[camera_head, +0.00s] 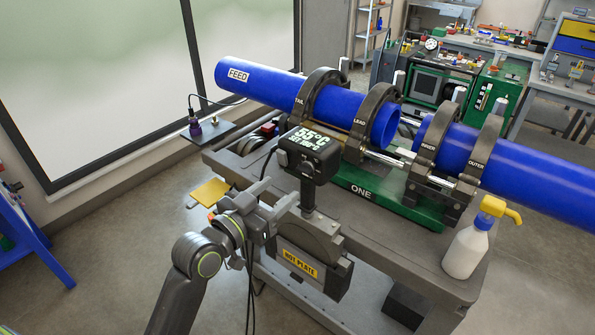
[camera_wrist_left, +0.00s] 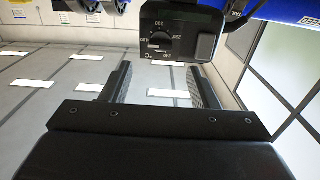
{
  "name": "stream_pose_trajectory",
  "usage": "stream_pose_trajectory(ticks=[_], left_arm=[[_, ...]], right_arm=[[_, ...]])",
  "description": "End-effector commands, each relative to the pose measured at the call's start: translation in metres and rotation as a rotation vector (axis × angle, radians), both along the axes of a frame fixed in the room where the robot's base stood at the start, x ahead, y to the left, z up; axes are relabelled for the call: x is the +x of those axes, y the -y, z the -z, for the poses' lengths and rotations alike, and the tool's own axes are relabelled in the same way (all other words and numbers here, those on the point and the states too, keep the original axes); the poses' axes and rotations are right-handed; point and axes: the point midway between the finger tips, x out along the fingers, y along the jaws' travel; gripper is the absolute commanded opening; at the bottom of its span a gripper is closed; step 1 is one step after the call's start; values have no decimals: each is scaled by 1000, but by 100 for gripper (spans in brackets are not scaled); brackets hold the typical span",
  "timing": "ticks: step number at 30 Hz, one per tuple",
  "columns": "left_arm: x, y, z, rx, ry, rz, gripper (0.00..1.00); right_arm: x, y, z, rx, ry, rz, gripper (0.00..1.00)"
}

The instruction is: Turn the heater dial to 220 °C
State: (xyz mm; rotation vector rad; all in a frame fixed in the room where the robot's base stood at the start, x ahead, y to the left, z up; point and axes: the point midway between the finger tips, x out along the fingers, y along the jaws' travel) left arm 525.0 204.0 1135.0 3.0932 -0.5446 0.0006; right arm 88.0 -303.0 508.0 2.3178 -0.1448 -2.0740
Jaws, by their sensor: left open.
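The heater's control box (camera_head: 310,154) sits on a post above the hot plate (camera_head: 313,254). Its lit display reads 55 °C, with a smaller set line I cannot read surely. In the left wrist view the control box (camera_wrist_left: 182,32) appears upside down, with a round black dial (camera_wrist_left: 160,40) and scale marks around it, 200 and 220 among them. I cannot tell exactly where the dial points. My left gripper (camera_head: 276,197) is open and empty beside the box. In the wrist view its fingers (camera_wrist_left: 160,72) stand apart, below the dial in the picture, not seen touching it. My right gripper is out of view.
Blue pipes (camera_head: 260,84) lie in dark clamps over the green machine bed (camera_head: 385,203) on the grey cart (camera_head: 240,165). A white bottle with a yellow pump (camera_head: 466,248) stands at the cart's right corner. A cable hangs beside my left wrist.

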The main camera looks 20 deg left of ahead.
Motion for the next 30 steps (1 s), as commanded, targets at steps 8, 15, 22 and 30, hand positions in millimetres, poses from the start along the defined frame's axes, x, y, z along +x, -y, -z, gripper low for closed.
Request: stream_pose_trajectory(ticks=[8, 15, 22, 30], left_arm=[[48, 18, -2, -2, -2, 1, 55], [68, 24, 0, 1, -1, 0, 55], [71, 26, 0, 1, -1, -1, 55], [70, 25, 0, 1, -1, -1, 35]], right_arm=[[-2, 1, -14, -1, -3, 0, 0], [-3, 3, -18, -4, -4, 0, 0], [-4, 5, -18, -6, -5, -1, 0], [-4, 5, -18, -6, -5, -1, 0]])
